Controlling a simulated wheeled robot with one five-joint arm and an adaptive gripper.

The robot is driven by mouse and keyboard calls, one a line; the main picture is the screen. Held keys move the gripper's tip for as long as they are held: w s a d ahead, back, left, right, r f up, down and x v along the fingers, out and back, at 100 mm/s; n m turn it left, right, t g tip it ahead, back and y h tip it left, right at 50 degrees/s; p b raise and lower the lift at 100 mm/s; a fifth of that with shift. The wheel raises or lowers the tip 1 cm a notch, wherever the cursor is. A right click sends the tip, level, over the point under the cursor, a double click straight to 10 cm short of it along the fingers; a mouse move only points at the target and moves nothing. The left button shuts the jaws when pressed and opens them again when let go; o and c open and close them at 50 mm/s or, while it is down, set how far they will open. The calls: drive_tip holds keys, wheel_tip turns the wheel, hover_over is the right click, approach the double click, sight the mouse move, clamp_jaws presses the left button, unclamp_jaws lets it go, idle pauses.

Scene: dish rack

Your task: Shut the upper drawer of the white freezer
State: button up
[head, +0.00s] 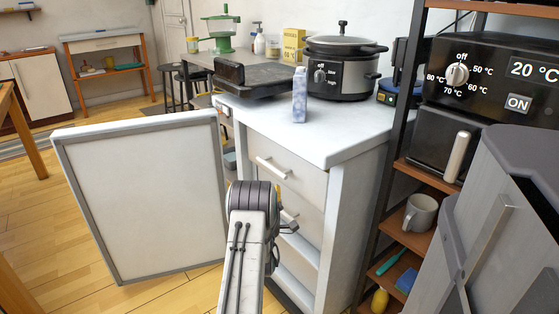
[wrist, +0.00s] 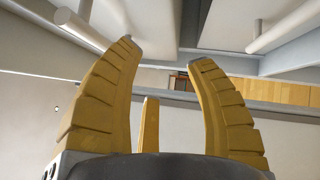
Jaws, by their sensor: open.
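The white freezer (head: 343,225) stands in the middle of the head view with its door (head: 140,195) swung wide open to the left. Its upper drawer (head: 305,183) has a white bar handle (head: 270,167) and looks close to the frame; I cannot tell exactly how far out it is. A lower drawer with its own handle (head: 290,222) is below, partly hidden by my arm. My gripper (wrist: 165,58) is open and empty, its yellow fingers spread in the wrist view. Bar handles show beyond the fingers there (wrist: 280,30). In the head view my arm mostly hides the gripper.
A blue-and-white carton (head: 300,95), a slow cooker (head: 342,75) and a black grill (head: 250,78) stand on or beside the freezer top. A shelf rack (head: 398,170) with a mug (head: 420,212) stands close on the right.

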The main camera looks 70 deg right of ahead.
sight(269, 167)
drive_tip(key=d+r+b, duration=0.1)
drive_tip(key=r+b, duration=0.1)
drive_tip(key=d+r+n+h+b, duration=0.1)
drive_tip(key=d+r+b, duration=0.1)
drive_tip(key=w+d+r+h+b, duration=0.1)
drive_tip(key=r+b, duration=0.1)
drive_tip(key=r, duration=0.1)
drive_tip(key=shift+d+r+n+t, duration=0.1)
drive_tip(key=shift+d+n+t, duration=0.1)
drive_tip(key=shift+n+t, duration=0.15)
drive_tip(key=shift+w+d+r+b, duration=0.1)
drive_tip(key=shift+d+r+b, duration=0.2)
drive_tip(key=shift+b, duration=0.25)
drive_tip(key=shift+o, duration=0.4)
clamp_jaws()
